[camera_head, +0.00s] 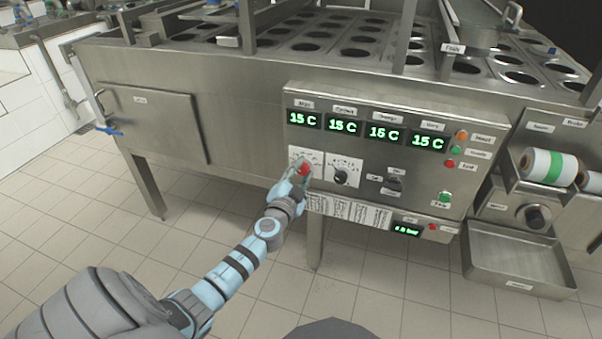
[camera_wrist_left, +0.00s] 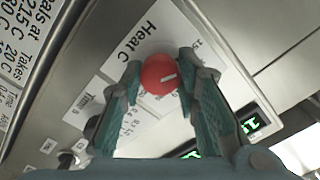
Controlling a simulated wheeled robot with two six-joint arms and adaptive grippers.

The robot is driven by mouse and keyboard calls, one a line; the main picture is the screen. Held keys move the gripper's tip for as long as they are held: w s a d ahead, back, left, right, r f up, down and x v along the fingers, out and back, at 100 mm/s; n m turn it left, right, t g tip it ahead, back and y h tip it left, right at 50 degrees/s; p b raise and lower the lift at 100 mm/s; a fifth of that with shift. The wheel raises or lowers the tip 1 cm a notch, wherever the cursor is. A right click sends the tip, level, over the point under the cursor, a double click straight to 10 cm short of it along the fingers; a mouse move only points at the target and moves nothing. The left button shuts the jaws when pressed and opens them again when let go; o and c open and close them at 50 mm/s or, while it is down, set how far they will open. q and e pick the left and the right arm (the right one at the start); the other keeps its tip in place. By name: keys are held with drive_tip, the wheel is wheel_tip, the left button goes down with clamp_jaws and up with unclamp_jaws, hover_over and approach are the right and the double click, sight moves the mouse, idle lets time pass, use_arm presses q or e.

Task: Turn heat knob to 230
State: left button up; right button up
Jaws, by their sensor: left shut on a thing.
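The heat knob (camera_head: 303,169) is red and sits on a white dial plate at the left of the control panel (camera_head: 408,172). Most of the dial scale is hidden, so the setting cannot be read. My right gripper is not in view.
A black knob (camera_head: 341,177) on its own dial is just right of the heat knob. Green displays (camera_head: 343,126) above read about 15 C. Coloured buttons (camera_head: 461,135) are at the panel's right. A metal tray (camera_head: 518,262) juts out at the lower right. Tiled floor lies below.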

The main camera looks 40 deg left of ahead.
use_arm(q)
drive_tip(key=shift+m, duration=1.2)
drive_tip(key=m, duration=0.3)
drive_tip(key=shift+m, duration=0.3)
drive_tip(key=m, duration=0.9)
drive_tip(key=shift+p, duration=0.35)
drive_tip(key=m, duration=0.5)
drive_tip(key=shift+p, duration=0.35)
drive_tip(key=shift+m, duration=0.9)
drive_tip(key=shift+f+m, duration=0.1)
drive_tip(key=shift+m, duration=0.2)
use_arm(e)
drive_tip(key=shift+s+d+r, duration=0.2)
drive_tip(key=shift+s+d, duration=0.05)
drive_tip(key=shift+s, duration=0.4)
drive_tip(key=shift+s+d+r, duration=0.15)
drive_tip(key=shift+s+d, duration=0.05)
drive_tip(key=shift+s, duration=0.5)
